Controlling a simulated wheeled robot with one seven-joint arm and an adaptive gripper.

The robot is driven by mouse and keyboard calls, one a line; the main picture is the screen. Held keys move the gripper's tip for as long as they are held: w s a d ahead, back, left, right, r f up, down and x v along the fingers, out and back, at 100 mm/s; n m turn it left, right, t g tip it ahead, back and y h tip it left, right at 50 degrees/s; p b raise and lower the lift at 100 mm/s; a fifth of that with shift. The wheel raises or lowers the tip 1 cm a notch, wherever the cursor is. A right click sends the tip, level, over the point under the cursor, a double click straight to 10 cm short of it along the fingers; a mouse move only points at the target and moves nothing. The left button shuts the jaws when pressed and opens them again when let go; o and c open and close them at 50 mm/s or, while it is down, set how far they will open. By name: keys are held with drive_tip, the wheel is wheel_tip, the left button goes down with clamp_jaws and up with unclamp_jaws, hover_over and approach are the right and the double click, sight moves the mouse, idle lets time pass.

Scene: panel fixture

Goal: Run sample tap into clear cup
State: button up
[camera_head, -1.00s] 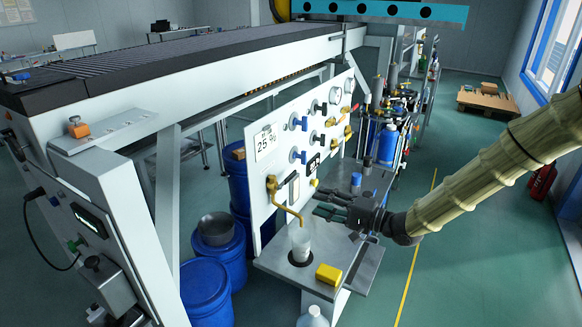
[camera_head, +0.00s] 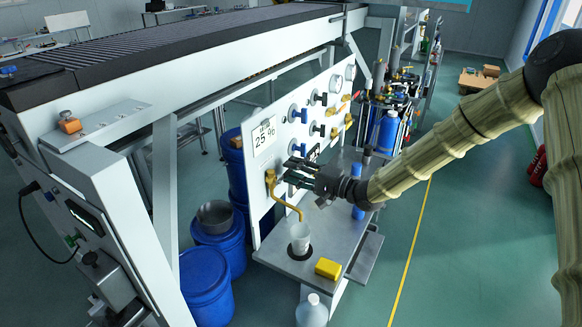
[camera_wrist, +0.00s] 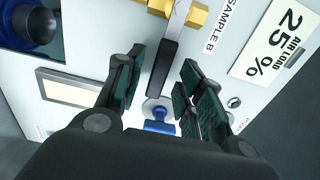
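A clear cup (camera_head: 300,237) stands upright on the bench shelf, below the spout of a brass tap (camera_head: 291,206) on the white panel. In the wrist view, a brass valve (camera_wrist: 190,10) with a lever ending in a black grip (camera_wrist: 163,68) sits beside the label "SAMPLE B". My gripper (camera_head: 290,172) is beside the panel, just right of the tap body. Its fingers (camera_wrist: 160,88) are open in the wrist view, with the black grip between them in the picture. I cannot tell whether they touch it. No flow from the spout is discernible.
A blue handle (camera_wrist: 158,122) also shows between the fingers. Several blue and black valve handles (camera_head: 296,113) fill the panel above my gripper. A yellow block (camera_head: 328,268) lies right of the cup. A sign (camera_head: 264,136) reads 25 %. Blue drums (camera_head: 206,290) stand left.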

drive_tip(key=shift+x, duration=0.85)
drive_tip(key=shift+f, duration=0.15)
drive_tip(key=shift+d, duration=0.1)
clamp_jaws()
